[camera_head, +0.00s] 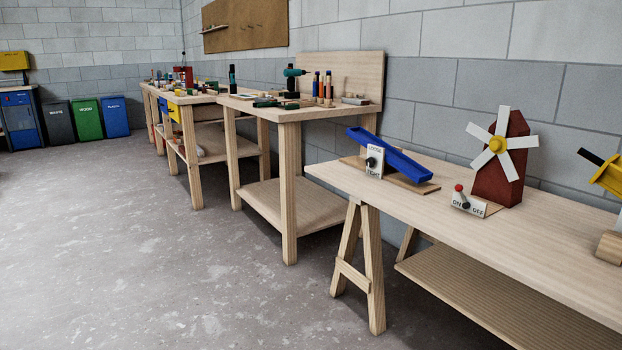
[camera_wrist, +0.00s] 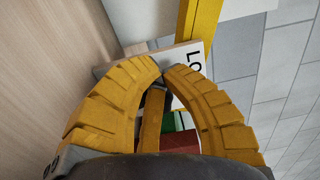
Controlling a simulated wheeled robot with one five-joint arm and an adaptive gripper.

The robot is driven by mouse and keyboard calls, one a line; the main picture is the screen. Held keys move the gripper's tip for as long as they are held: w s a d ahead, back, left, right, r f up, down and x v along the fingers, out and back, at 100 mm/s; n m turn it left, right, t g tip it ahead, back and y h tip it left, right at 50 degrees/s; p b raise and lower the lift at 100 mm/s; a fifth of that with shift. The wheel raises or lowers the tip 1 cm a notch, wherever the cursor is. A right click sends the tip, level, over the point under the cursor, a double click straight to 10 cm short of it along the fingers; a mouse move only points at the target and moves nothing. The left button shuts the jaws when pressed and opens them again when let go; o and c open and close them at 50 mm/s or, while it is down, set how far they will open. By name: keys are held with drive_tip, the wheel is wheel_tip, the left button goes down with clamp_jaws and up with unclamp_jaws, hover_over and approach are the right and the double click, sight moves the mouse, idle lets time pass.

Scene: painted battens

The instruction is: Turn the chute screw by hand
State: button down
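A white plate (camera_wrist: 183,58) with the letters "LO" showing stands just beyond my fingertips in the wrist view, beside a yellow bar (camera_wrist: 197,20). My gripper (camera_wrist: 163,74) has two yellow ribbed fingers whose tips nearly meet around a small dark piece at the plate, which looks like the screw. The fingers hide most of it and the rest of the lettering. My gripper is not in the head view. There, a blue chute (camera_head: 402,158) stands tilted on the near bench, with a LOOSE/TIGHT plate (camera_head: 376,153) and a dark screw (camera_head: 371,163).
The near bench (camera_head: 450,215) also bears a red windmill (camera_head: 505,165), an ON/OFF switch (camera_head: 466,202) and a yellow piece (camera_head: 607,174) cut by the right edge. Workbenches with tools line the wall. The grey floor (camera_head: 200,270) at left is clear.

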drive_tip(key=shift+w+a+f, duration=0.1)
drive_tip(key=shift+f, duration=0.5)
drive_tip(key=shift+w+a+f, duration=0.1)
drive_tip(key=shift+f, duration=0.45)
drive_tip(key=shift+d+f, duration=0.1)
drive_tip(key=shift+f, duration=0.25)
drive_tip(key=shift+s+f, duration=0.1)
drive_tip(key=shift+f, duration=0.15)
drive_tip(key=shift+w+a+f, duration=0.1)
drive_tip(key=shift+w+a, duration=0.1)
drive_tip(key=shift+w, duration=0.1)
drive_tip(key=shift+f, duration=0.1)
drive_tip(key=shift+r+v, duration=0.2)
drive_tip(key=shift+v, duration=1.25)
drive_tip(key=shift+r+v, duration=0.25)
drive_tip(key=shift+v, duration=1.2)
drive_tip(key=c, duration=1.9)
unclamp_jaws()
drive_tip(key=shift+s+d, duration=0.1)
drive_tip(key=shift+s, duration=0.05)
